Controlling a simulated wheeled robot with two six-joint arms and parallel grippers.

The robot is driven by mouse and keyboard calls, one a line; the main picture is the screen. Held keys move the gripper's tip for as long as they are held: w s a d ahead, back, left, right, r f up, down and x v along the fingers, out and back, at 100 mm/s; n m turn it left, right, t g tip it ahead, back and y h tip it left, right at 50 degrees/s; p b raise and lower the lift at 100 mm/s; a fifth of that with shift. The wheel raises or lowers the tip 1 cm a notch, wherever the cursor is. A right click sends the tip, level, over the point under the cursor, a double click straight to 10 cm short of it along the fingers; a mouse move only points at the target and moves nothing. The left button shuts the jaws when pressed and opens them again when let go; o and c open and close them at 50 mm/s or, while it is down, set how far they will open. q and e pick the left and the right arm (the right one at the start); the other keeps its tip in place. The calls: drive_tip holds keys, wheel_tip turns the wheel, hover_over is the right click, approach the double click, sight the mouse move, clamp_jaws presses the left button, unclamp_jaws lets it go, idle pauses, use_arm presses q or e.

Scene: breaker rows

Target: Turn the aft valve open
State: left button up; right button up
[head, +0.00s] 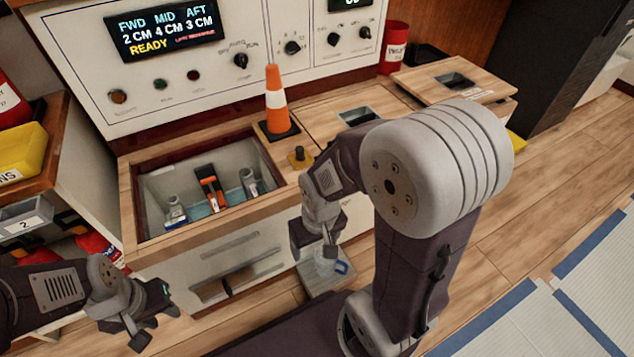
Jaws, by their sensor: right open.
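An open bay (127,195) in the wooden counter holds three valve-like fittings. One with a blue part (175,212) is at the left, one with an orange handle (210,187) is in the middle, and a grey one (248,182) is at the right. I see no label telling which is the aft valve. My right gripper (318,248) is open and empty, right of the bay and in front of the cabinet. My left gripper (150,318) is low at the left, apart from the bay; its jaw gap is unclear.
An orange cone (276,100) and a small dark knob (299,157) stand right of the bay. The panel display (166,31) reads FWD 2 CM, MID 4 CM, AFT 3 CM, READY. A clear vessel with a blue handle (341,267) is below my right gripper. A yellow bin (22,152) is left.

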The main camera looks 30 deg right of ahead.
wheel_tip(320, 180, up, 27)
drive_tip(key=p, duration=2.7)
drive_tip(key=shift+f+p, duration=0.2)
drive_tip(key=shift+p, duration=0.1)
